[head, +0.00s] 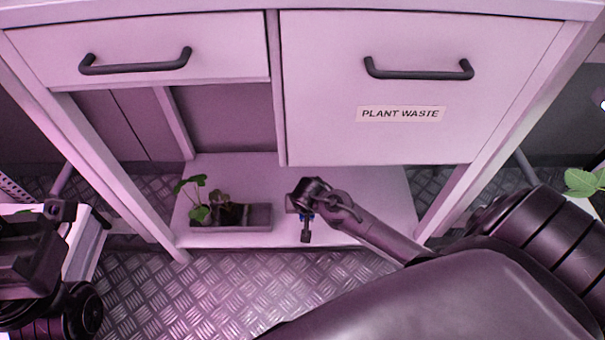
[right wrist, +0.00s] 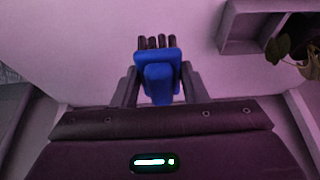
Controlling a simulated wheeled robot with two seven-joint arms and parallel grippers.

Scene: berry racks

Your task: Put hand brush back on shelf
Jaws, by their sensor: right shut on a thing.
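The hand brush (right wrist: 158,72) is blue with dark bristle tufts at its far end in the right wrist view. My right gripper (right wrist: 158,78) is shut on it, one finger on each side. I cannot tell whether the brush touches the shelf. My left gripper (head: 62,210) is at the left edge, dark and partly hidden, and its jaws are unclear.
A grey planter box (head: 255,217) with small plants stands on the shelf's left part. It also shows at the upper right in the right wrist view (right wrist: 240,42). Above are a drawer (head: 150,35) and a PLANT WASTE front (head: 420,140). The shelf right of the planter looks clear.

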